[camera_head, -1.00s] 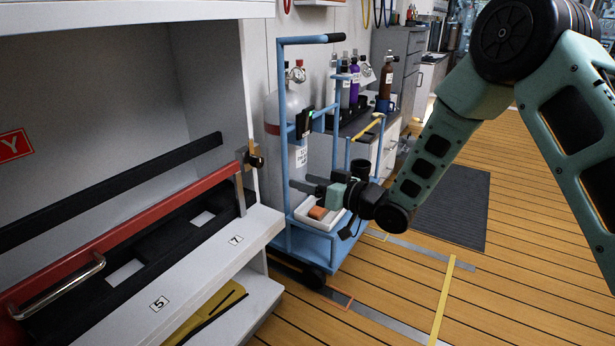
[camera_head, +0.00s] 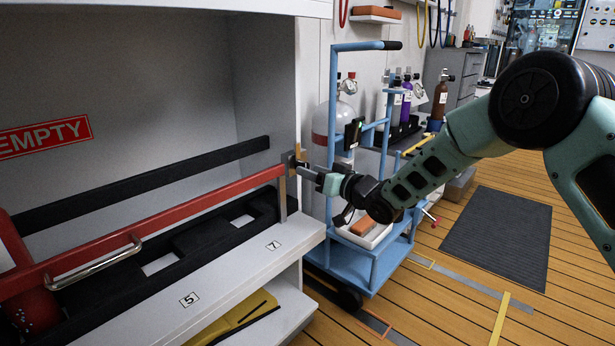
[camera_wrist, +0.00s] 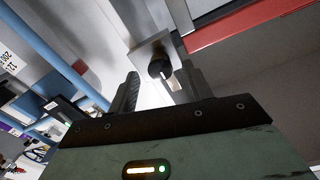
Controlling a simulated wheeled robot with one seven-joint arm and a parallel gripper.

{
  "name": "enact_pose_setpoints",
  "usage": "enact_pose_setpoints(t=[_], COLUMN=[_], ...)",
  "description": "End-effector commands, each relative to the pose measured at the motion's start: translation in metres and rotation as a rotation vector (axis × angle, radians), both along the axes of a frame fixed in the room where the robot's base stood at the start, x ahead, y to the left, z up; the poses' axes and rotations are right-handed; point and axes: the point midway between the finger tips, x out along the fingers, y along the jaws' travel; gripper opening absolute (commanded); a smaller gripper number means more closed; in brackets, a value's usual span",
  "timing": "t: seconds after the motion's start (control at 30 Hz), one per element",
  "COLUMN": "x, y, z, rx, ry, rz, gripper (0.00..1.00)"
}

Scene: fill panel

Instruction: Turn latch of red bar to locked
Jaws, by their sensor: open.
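The red bar (camera_head: 170,217) runs across the front of the shelf bay, with a metal handle (camera_head: 95,262) near its left end. Its right end meets a metal bracket (camera_head: 282,190) at the bay's right wall. The latch shows in the wrist view as a dark round knob (camera_wrist: 159,67) on a metal plate (camera_wrist: 150,50). My gripper (camera_head: 301,169) is at the latch, at the bar's right end. In the wrist view my gripper (camera_wrist: 160,88) is open, with the knob between or just beyond its fingertips. I cannot tell whether they touch it. In the head view the gripper partly hides the latch.
A blue trolley (camera_head: 335,250) with a gas cylinder stands close to the right of the shelf, behind my gripper. The white shelf edge (camera_head: 312,232) lies below the gripper. A red EMPTY sign (camera_head: 45,136) is on the back wall.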

Motion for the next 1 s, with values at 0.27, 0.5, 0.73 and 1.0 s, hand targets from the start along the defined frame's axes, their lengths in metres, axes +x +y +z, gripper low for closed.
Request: enact_pose_setpoints(t=[0.27, 0.5, 0.73, 1.0], x=[0.015, 0.016, 0.016, 0.016], y=[0.018, 0.019, 0.019, 0.019], z=[-0.001, 0.000, 0.000, 0.000], rx=[0.000, 0.000, 0.000, -0.010], ry=[-0.001, 0.000, 0.000, -0.012], rz=[0.001, 0.001, 0.001, 0.001], gripper=[0.50, 0.50, 0.06, 0.06])
